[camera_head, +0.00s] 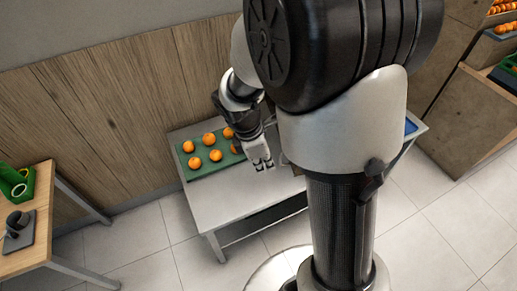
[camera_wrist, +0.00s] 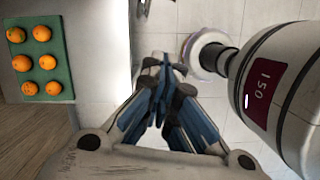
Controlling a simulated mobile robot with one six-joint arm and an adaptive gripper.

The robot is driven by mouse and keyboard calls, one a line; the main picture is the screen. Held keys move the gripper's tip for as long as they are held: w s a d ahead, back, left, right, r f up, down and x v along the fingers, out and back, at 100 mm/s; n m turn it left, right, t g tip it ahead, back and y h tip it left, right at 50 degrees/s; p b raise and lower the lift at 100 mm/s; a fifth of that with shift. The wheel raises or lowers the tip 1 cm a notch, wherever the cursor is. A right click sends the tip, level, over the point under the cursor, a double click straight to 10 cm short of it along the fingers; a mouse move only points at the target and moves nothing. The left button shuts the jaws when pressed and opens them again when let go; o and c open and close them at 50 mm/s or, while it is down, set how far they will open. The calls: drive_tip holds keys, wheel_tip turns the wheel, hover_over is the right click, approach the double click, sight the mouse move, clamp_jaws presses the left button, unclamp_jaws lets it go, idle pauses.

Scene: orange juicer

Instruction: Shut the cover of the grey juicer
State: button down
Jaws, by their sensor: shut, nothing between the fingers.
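My gripper (camera_head: 262,164) points down over the steel table (camera_head: 238,205), just right of the green tray (camera_head: 188,173) of oranges. In the wrist view, my gripper (camera_wrist: 168,70) is shut, with nothing between its fingertips. I cannot make out the grey juicer or its cover in either view. My arm hides the middle and right part of the steel table in the head view. A small grey patch beside the gripper in the head view is too small to identify.
Several oranges (camera_head: 215,155) lie on the tray. A wooden table (camera_head: 38,227) at the left holds a dark grey object (camera_head: 17,222) and a green container (camera_head: 14,183). A wooden wall stands behind the steel table. The tiled floor in front is clear.

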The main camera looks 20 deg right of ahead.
drive_tip(key=d+f, duration=0.5)
drive_tip(key=shift+s+b, duration=0.4)
drive_tip(key=shift+s, duration=0.05)
drive_tip(key=shift+d+f, duration=0.1)
drive_tip(key=shift+d, duration=0.05)
